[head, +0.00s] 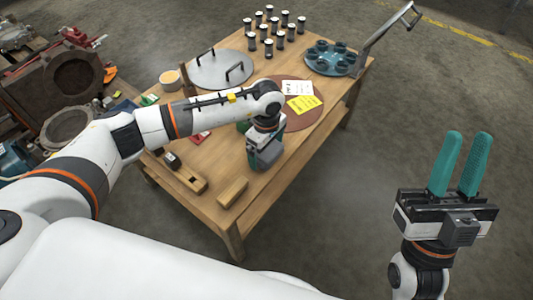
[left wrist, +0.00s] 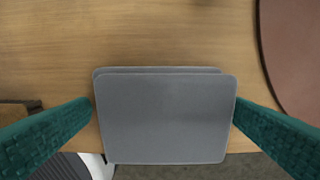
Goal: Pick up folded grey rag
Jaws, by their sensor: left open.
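The folded grey rag (left wrist: 165,118) lies flat on the wooden table in the left wrist view, close to the table's edge. It is a rounded rectangle with a second layer showing at its far side. My left gripper (left wrist: 165,130) is open, with one green finger on each side of the rag. I cannot tell whether the fingers touch it. In the head view my left gripper (head: 262,158) points down over the table and hides the rag. My right gripper (head: 462,165) is open and empty, raised over the floor to the right of the table.
A brown round mat (head: 302,118) with a white card (head: 296,87) and a yellow card (head: 303,104) lies beside the left gripper. A wooden block (head: 232,192) and a wooden plane (head: 187,178) are near the front edge. Several dark cylinders (head: 268,48) stand at the back.

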